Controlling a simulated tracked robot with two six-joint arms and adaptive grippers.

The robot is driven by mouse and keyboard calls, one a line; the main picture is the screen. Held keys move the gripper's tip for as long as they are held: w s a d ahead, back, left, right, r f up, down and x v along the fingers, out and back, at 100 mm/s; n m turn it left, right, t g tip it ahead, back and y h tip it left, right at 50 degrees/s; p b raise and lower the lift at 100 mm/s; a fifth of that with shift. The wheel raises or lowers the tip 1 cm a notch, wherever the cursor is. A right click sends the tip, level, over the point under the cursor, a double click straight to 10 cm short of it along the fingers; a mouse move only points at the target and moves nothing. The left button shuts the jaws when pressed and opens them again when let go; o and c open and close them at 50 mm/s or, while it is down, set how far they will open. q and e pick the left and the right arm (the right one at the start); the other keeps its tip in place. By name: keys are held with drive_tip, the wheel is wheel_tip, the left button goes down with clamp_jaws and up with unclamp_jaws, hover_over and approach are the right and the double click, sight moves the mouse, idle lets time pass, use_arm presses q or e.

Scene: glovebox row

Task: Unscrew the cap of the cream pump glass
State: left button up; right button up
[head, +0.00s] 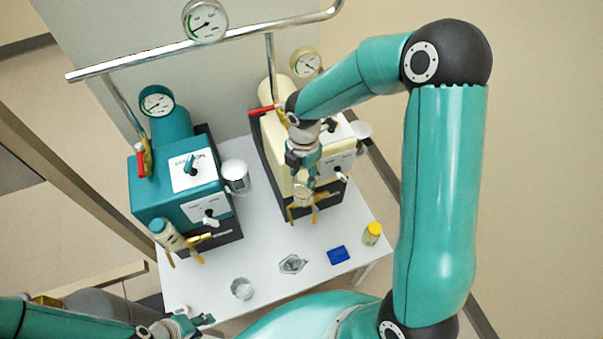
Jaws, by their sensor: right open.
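The cream pump (272,150) stands on the white table, right of the teal pump. Its glass (303,194) shows at the pump's front, just below my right gripper (303,176). The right gripper is open and comes down from above over the top of the glass. The cap is hidden by the gripper, and I cannot tell whether the fingers touch it. My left gripper (190,324) is low at the table's front left edge, away from the pumps. Whether its fingers are open or shut is not clear.
The teal pump (165,195) has its own capped glass (166,234). On the table (220,272) are a clear beaker (241,288), a grey piece (292,264), a blue tray (338,254) and a yellow-capped jar (372,234). A metal pipe (140,60) crosses above the pumps.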

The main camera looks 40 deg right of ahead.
drive_tip(key=shift+f+m+b, duration=0.2)
drive_tip(key=shift+m+b, duration=0.2)
drive_tip(key=shift+m, duration=0.1)
drive_tip(key=m+b, duration=0.4)
drive_tip(key=m, duration=0.3)
drive_tip(key=shift+w, duration=0.15)
drive_tip(key=m+b, duration=0.2)
drive_tip(key=m, duration=0.3)
drive_tip(key=shift+b, duration=0.3)
drive_tip(key=m+b, duration=0.1)
drive_tip(key=m, duration=0.2)
drive_tip(key=shift+w+r+m, duration=0.1)
drive_tip(key=shift+r+m, duration=0.05)
drive_tip(key=shift+m, duration=0.15)
drive_tip(key=shift+r, duration=0.1)
